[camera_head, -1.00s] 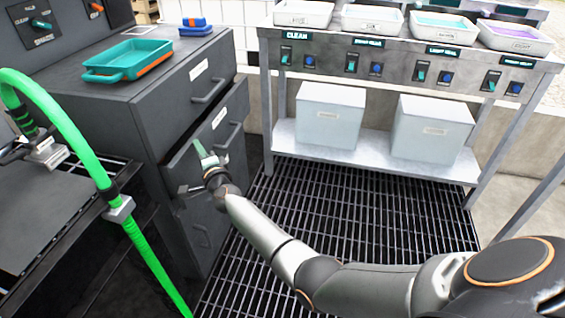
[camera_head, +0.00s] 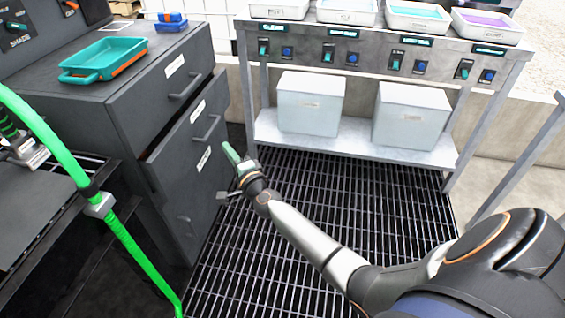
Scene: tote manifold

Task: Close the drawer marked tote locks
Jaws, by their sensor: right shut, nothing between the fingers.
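The dark grey drawer cabinet (camera_head: 125,115) stands at the left. Its middle drawer (camera_head: 180,135) stands out a little past the top drawer (camera_head: 160,90), with a dark gap along its upper edge. Its bar handle (camera_head: 208,129) and a white label show on the front. The bottom drawer (camera_head: 195,205) looks shut and has its own white label. The labels are too small to read, so I cannot tell which says tote locks. My right gripper (camera_head: 236,160) is shut and empty, in front of the cabinet, right of the drawer fronts and apparently apart from them. My left gripper is out of view.
A teal tray (camera_head: 103,58) and a blue box (camera_head: 170,24) sit on the cabinet. A green hose (camera_head: 75,165) arches at the left. A metal bench (camera_head: 350,150) with switches and grey bins stands behind. The grated floor (camera_head: 290,240) is open.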

